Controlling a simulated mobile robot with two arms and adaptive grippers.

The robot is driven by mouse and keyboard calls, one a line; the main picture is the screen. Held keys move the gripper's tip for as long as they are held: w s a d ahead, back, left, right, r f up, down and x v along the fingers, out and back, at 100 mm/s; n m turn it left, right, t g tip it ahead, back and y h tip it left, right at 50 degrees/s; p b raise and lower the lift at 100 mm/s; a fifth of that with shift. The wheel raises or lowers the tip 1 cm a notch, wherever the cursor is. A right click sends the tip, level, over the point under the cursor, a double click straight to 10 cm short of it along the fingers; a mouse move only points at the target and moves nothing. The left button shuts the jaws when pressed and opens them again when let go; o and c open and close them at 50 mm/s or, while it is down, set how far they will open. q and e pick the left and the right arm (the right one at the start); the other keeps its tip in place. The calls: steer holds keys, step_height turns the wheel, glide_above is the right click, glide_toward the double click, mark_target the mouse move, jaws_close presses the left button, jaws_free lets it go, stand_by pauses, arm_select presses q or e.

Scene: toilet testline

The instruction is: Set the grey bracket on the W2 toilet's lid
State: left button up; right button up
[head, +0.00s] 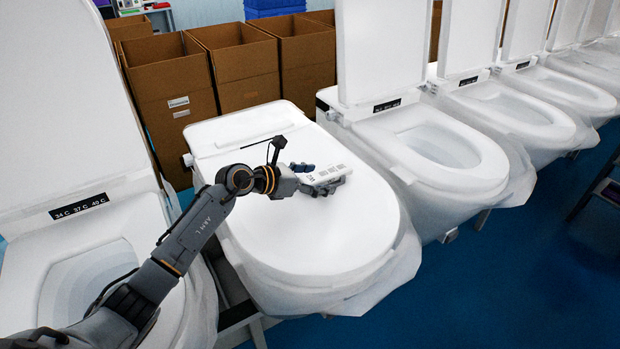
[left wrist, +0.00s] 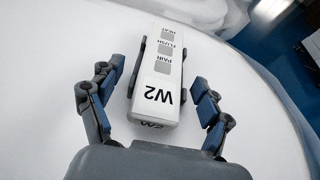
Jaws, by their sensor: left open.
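A white remote (left wrist: 158,75) marked W2, with HEAT, FLUSH and PAIR buttons, lies face up over the closed white toilet lid (head: 310,235). It also shows in the head view (head: 322,178). A dark grey edge, likely the grey bracket (left wrist: 137,66), shows at the remote's left side; most of it is hidden beneath the remote. My left gripper (head: 338,178) is open low over the lid. In the left wrist view its fingers stand on both sides of the remote, with gaps visible. My right gripper is not in view.
Toilets with raised lids stand on the left (head: 85,265) and in a row on the right (head: 440,145). Open cardboard boxes (head: 240,70) stand behind. The lid's front part is clear. Blue floor (head: 500,280) shows at the right.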

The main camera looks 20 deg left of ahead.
arm_select(q)
steer(key=shift+s+a+r, duration=0.15)
steer(key=shift+s+a, duration=0.05)
steer(key=b+v, duration=0.3)
steer(key=v, duration=0.7)
steer(key=shift+s+a+r, duration=0.15)
steer(key=shift+s, duration=0.1)
steer(key=shift+s+a+r, duration=0.2)
steer(key=shift+s+r, duration=0.1)
steer(key=shift+f, duration=0.1)
